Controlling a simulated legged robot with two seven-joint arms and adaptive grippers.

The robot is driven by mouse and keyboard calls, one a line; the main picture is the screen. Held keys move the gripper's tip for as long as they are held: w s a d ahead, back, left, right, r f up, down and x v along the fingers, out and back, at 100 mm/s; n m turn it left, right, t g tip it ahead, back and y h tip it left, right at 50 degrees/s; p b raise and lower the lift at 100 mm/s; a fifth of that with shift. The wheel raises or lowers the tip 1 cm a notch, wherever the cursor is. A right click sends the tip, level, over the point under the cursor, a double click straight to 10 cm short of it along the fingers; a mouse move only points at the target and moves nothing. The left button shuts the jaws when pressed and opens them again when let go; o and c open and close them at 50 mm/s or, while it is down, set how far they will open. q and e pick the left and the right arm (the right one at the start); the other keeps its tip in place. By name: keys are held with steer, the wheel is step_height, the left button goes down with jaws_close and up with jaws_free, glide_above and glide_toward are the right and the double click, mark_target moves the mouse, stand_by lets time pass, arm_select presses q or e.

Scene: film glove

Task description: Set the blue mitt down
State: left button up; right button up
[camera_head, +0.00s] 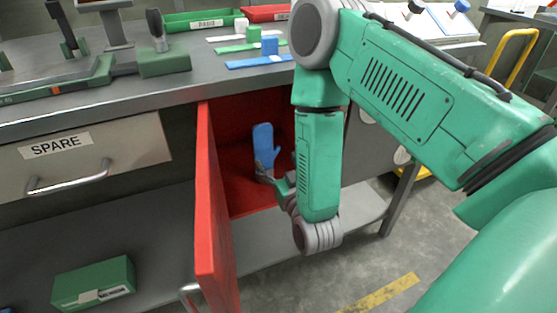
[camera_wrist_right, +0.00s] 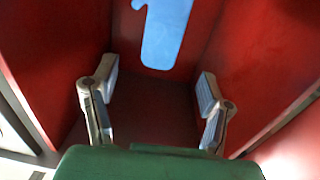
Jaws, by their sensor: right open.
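The blue mitt (camera_head: 263,145) is upright inside the red cabinet (camera_head: 232,122), thumb to the right in the head view. In the right wrist view the mitt (camera_wrist_right: 166,35) lies beyond the fingertips, near the back wall, its top cut off by the frame. I cannot tell whether it touches the wall or the cabinet floor. My right gripper (camera_head: 267,176) reaches into the cabinet, just below and in front of the mitt in the head view. Its two fingers are spread in the wrist view (camera_wrist_right: 157,76), with nothing between them. My left gripper is not in view.
The red cabinet door (camera_head: 212,205) stands open on the left of the opening. A drawer marked SPARE (camera_head: 75,155) is farther left. A green box (camera_head: 93,283) sits on the lower shelf. The bench top (camera_head: 200,72) above carries trays, blocks and tools.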

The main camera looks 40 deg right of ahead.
steer(key=s+a+f+n+g+y, duration=0.2)
steer(key=s+a+f+g+y, duration=0.25)
steer(key=s+f+g, duration=0.6)
steer(key=s+f+n+g, duration=0.1)
steer(key=s+f+g, duration=0.2)
steer(key=s, duration=0.6)
steer(key=s+a+f+g, duration=0.1)
steer(key=s+f+g, duration=0.2)
steer(key=s+f, duration=0.2)
steer(key=s, duration=0.3)
steer(key=shift+s+a+f+n, duration=0.2)
steer(key=shift+s+f+n, duration=0.15)
steer(key=shift+s+n, duration=0.05)
steer(key=shift+r+y, duration=0.1)
steer(key=shift+y, duration=0.15)
